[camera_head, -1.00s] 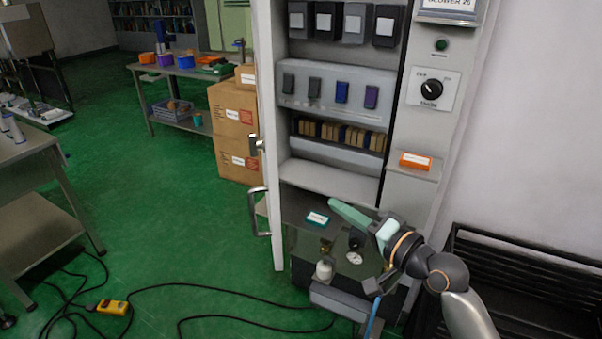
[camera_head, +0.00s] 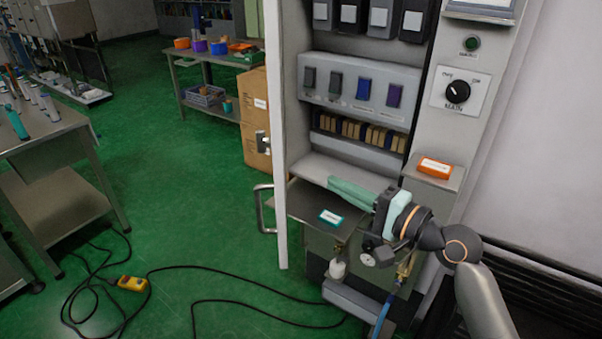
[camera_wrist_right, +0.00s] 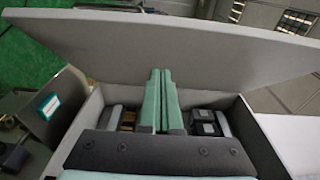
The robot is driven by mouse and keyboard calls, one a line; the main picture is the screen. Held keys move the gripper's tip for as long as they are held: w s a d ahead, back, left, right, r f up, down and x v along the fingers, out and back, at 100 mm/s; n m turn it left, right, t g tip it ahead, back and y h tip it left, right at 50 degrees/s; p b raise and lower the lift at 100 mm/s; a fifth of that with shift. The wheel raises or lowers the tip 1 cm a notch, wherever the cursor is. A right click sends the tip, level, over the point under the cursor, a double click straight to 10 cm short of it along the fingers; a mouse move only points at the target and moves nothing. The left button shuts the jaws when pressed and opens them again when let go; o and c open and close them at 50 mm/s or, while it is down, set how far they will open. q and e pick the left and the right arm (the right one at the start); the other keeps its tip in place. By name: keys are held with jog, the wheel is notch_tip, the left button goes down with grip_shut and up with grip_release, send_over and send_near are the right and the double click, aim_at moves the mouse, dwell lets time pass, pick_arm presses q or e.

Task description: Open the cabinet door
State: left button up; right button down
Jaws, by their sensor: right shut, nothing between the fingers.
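The cabinet (camera_head: 355,78) stands open in the head view, with its switches and shelves showing. Its door (camera_head: 278,130) stands out from the left side, seen nearly edge-on. A metal bar handle (camera_head: 264,208) is on the door's outer face. In the right wrist view the door (camera_wrist_right: 210,42) is a broad grey panel across the top. My right gripper (camera_head: 331,182) is shut and empty, its green fingers pointing left at the door's inner side. The fingertips (camera_wrist_right: 160,72) overlap the panel in the wrist view; I cannot tell whether they touch. My left gripper is out of view.
A small shelf with a teal-labelled box (camera_head: 330,217) lies just below the fingers. An orange box (camera_head: 435,167) sits on a ledge at the right. Cardboard boxes (camera_head: 256,118) stand behind the door. Cables and a yellow pendant (camera_head: 133,283) lie on the green floor.

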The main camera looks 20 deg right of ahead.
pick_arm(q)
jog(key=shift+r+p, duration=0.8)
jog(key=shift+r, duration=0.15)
pick_arm(e)
jog(key=w+a, duration=0.5)
jog(key=a, duration=0.1)
jog(key=shift+a, duration=0.1)
